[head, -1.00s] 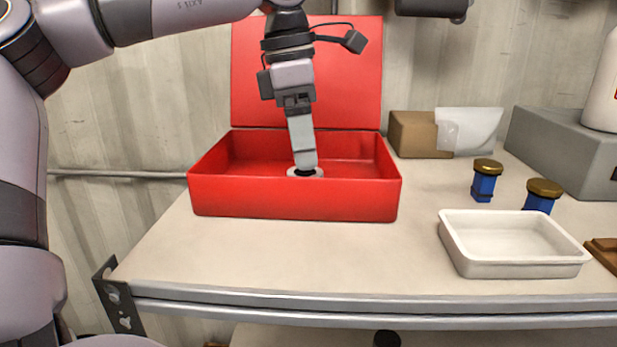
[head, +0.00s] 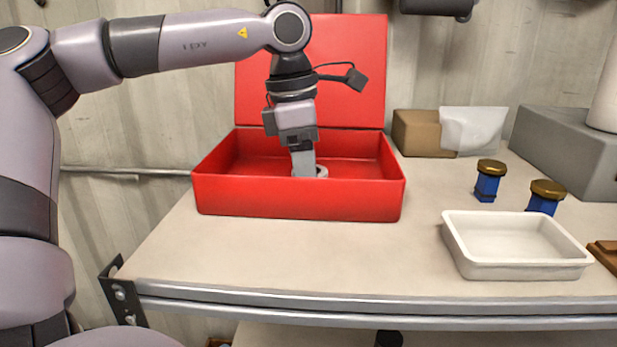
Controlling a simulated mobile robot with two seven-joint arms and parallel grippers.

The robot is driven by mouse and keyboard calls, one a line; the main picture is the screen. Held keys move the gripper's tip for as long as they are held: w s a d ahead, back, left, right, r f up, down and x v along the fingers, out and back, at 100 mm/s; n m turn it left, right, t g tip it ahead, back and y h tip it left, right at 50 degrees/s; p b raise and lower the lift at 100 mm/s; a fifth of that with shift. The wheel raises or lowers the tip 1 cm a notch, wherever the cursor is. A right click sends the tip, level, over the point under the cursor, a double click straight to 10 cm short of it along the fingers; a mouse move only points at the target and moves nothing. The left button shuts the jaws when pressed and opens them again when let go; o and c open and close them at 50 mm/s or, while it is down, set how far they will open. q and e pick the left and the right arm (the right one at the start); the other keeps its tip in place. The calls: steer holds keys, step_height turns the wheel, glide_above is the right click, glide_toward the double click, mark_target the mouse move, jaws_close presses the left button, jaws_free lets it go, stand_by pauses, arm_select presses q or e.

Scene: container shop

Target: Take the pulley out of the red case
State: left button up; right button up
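The red case (head: 298,198) stands open on the shelf, its lid (head: 348,75) raised at the back. The pulley (head: 322,171), a pale round piece, lies low inside the case and is partly hidden by my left gripper. My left gripper (head: 304,174) points down into the case, its fingertips at the pulley. The fingers overlap from this side, so I cannot tell whether they are open or shut, or whether they hold the pulley. My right gripper is not in view.
A white tray (head: 515,271) stands to the right of the case. Two blue jars with brass caps (head: 488,185) (head: 544,200) stand behind it. A cardboard box (head: 417,133) and a grey box (head: 570,150) stand farther back. The shelf front is clear.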

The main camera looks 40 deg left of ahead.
arm_select(q)
steer(key=shift+r, duration=0.1)
step_height(320, 180, up, 20)
stand_by(0.8)
